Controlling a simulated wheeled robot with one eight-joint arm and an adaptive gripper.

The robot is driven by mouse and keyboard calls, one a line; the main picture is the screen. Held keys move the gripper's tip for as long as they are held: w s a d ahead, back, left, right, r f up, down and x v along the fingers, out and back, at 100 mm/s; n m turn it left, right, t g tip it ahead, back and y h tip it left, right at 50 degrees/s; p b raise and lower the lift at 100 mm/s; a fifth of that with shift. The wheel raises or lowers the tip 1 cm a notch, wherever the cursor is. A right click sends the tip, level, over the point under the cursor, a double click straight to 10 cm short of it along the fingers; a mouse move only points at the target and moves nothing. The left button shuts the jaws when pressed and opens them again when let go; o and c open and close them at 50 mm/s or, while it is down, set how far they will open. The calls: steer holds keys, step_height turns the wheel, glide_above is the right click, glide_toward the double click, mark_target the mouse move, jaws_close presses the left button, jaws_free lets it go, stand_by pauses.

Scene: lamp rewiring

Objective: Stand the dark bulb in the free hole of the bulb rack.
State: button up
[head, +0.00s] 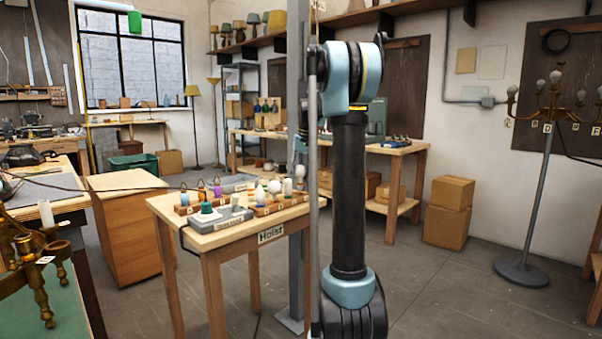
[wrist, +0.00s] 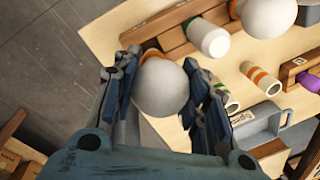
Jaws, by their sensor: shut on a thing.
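My gripper (wrist: 160,70) is shut on a pale round bulb (wrist: 161,90), with one finger on each side of the glass. The bulb looks whitish grey, and its orange-brown base points up in the wrist view, close to the wooden bulb rack (wrist: 170,33). I cannot tell whether the base touches the rack or is in a hole. A white bulb with a green band (wrist: 208,38) and a large white globe (wrist: 268,15) stand in the rack. In the head view the rack (head: 283,206) is on the table marked Hoist, and my gripper is hidden.
A grey labelled tray (wrist: 262,124) is on the tabletop at the right of the wrist view. Near it lie an orange-banded cylinder (wrist: 260,79) and a second rack (wrist: 291,74) with a purple item. Bare floor (wrist: 45,60) shows past the table edge.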

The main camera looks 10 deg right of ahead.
mark_target(300, 182)
steer(key=shift+f, duration=1.85)
steer(key=shift+f, duration=0.2)
steer(key=o, duration=1.2)
